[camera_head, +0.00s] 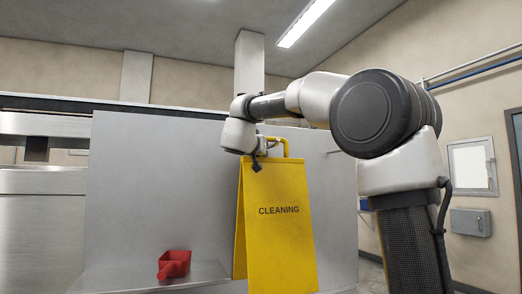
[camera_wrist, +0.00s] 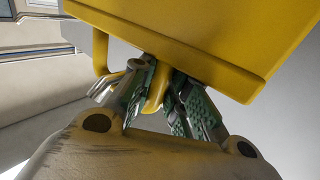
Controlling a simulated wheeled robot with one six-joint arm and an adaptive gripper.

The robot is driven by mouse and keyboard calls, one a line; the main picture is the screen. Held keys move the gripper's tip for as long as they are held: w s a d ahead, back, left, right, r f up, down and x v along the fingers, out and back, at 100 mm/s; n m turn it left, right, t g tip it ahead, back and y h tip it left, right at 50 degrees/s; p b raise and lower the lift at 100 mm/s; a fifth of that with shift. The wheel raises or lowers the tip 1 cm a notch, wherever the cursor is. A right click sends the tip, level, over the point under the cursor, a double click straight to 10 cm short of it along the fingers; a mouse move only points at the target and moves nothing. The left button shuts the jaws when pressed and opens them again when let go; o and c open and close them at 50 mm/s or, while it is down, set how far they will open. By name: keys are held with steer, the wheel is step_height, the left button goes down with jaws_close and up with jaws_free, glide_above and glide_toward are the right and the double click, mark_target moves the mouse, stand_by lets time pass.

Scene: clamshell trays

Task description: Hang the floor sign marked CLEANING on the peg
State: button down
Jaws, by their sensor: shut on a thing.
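The yellow floor sign (camera_head: 276,225) marked CLEANING hangs upright in front of the grey panel in the head view, its two leaves slightly apart. My gripper (camera_head: 262,152) is at its top, shut on the yellow handle. In the wrist view, my gripper's green-padded fingers (camera_wrist: 162,95) close around part of the handle, and the sign's yellow body (camera_wrist: 190,40) fills the top. A thin short rod (camera_head: 334,152) shows at the panel's right, just beyond the sign; I cannot tell for sure whether it is the peg.
A red scoop-like container (camera_head: 174,264) sits on the steel ledge (camera_head: 120,278) left of the sign. The grey panel (camera_head: 160,190) stands close behind the sign. A grey box (camera_head: 470,222) and a framed panel (camera_head: 472,167) are on the right wall.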

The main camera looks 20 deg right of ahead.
stand_by(0.4)
steer(key=c, duration=1.4)
jaws_free()
steer(key=shift+o, duration=0.5)
